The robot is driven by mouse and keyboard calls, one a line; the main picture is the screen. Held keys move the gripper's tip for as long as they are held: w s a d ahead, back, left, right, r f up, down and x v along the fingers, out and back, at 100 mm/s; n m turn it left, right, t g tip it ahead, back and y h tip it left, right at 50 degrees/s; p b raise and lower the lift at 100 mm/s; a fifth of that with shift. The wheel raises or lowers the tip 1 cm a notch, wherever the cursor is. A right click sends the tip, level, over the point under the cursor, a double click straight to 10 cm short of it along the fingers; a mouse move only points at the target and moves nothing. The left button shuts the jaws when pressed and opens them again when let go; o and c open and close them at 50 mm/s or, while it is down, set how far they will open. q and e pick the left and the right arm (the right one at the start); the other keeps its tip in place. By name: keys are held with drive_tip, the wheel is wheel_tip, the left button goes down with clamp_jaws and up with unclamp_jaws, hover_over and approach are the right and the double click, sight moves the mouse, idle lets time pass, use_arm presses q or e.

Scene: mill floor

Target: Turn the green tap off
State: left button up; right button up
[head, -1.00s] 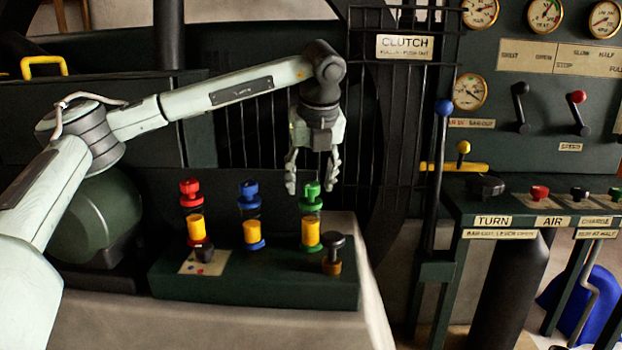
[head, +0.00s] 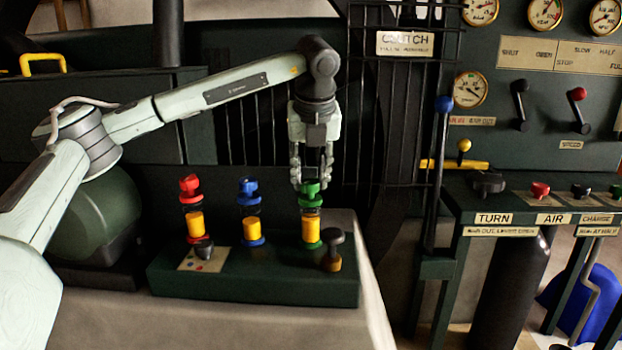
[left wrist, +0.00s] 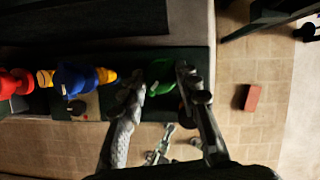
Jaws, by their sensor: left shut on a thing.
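The green tap (head: 311,196) is the rightmost of three taps on a dark green block, with a yellow section below its green top and a green ring at its base. My left gripper (head: 311,183) comes down from above, its fingers close together on the tap's green top and hiding part of it. In the left wrist view, the green tap (left wrist: 163,87) shows between the two fingers of the left gripper (left wrist: 158,80). The left gripper is shut on the green tap. My right gripper is out of view.
A blue tap (head: 248,190) and a red tap (head: 190,186) stand to the left on the same block (head: 290,290). A black knob (head: 332,240) is close on the right. A tall blue-topped lever (head: 444,104) stands farther right, beside a panel with gauges.

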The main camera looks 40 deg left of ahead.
use_arm(q)
drive_tip(key=m+h+b, duration=0.1)
drive_tip(key=m, duration=0.2)
drive_tip(key=shift+s+a+f+t, duration=0.1)
drive_tip(key=shift+t, duration=0.2)
drive_tip(key=m+h, duration=0.1)
drive_tip(key=m, duration=0.2)
drive_tip(key=shift+a+b, duration=0.1)
drive_tip(key=shift+b, duration=0.2)
drive_tip(key=shift+m+h, duration=0.3)
drive_tip(key=shift+m, duration=0.5)
drive_tip(key=shift+a+m+h+p, duration=0.1)
drive_tip(key=shift+m+h+p, duration=0.35)
drive_tip(key=shift+m, duration=1.15)
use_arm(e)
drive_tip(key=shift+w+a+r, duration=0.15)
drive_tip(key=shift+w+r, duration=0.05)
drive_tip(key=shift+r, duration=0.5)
use_arm(q)
drive_tip(key=shift+h, duration=0.25)
